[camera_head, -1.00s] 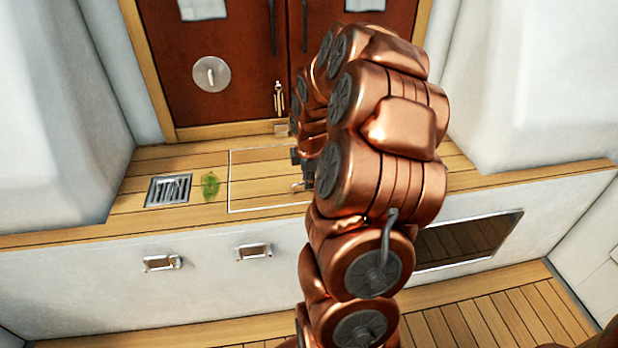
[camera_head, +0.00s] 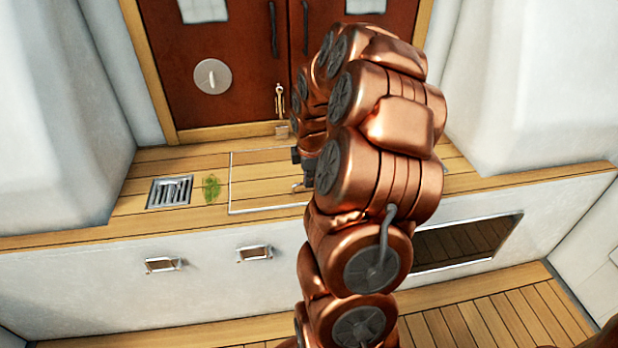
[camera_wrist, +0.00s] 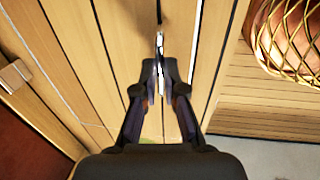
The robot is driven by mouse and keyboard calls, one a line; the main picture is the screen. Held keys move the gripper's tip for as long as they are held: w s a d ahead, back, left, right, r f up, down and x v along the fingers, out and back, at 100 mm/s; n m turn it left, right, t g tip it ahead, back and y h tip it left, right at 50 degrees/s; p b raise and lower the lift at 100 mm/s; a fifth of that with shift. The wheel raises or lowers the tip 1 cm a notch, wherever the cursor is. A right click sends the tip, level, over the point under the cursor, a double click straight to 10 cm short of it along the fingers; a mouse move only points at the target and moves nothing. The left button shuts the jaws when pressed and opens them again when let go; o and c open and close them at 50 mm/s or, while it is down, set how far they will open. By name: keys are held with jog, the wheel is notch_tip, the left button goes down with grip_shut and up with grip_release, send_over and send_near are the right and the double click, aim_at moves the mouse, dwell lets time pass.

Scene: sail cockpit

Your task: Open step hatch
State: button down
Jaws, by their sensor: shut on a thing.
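The step hatch (camera_head: 258,190) is a wooden panel outlined in white, set in the planked step in front of the red doors. It looks flush with the step, and my arm covers its right part. In the wrist view, the hatch (camera_wrist: 120,70) lies below my gripper between pale edge lines. My gripper (camera_wrist: 160,72) is shut on a small shiny metal handle (camera_wrist: 159,45) at the hatch. In the head view my gripper is mostly hidden behind my copper arm.
A metal drain grate (camera_head: 169,192) and a green leaf (camera_head: 211,188) lie left of the hatch. Red doors (camera_head: 235,100) stand behind. The step's white front has two metal handles and a dark opening (camera_head: 465,243). A golden lattice object (camera_wrist: 290,35) is at right in the wrist view.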

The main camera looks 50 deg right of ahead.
jog(key=shift+g+y, duration=0.7)
jog(key=shift+g, duration=0.2)
jog(key=r+p, duration=0.1)
jog(key=w+r+p, duration=0.1)
jog(key=r+p, duration=0.1)
jog(key=d+r+p, duration=0.1)
jog(key=shift+w+r, duration=0.2)
jog(key=shift+r, duration=0.05)
jog(key=c, duration=1.8)
grip_release()
jog(key=shift+s+d, duration=0.15)
jog(key=shift+s, duration=0.05)
jog(key=o, duration=0.6)
jog(key=shift+w, duration=0.2)
jog(key=shift+c, duration=0.2)
notch_tip(320, 180, up, 12)
jog(key=shift+w, duration=0.1)
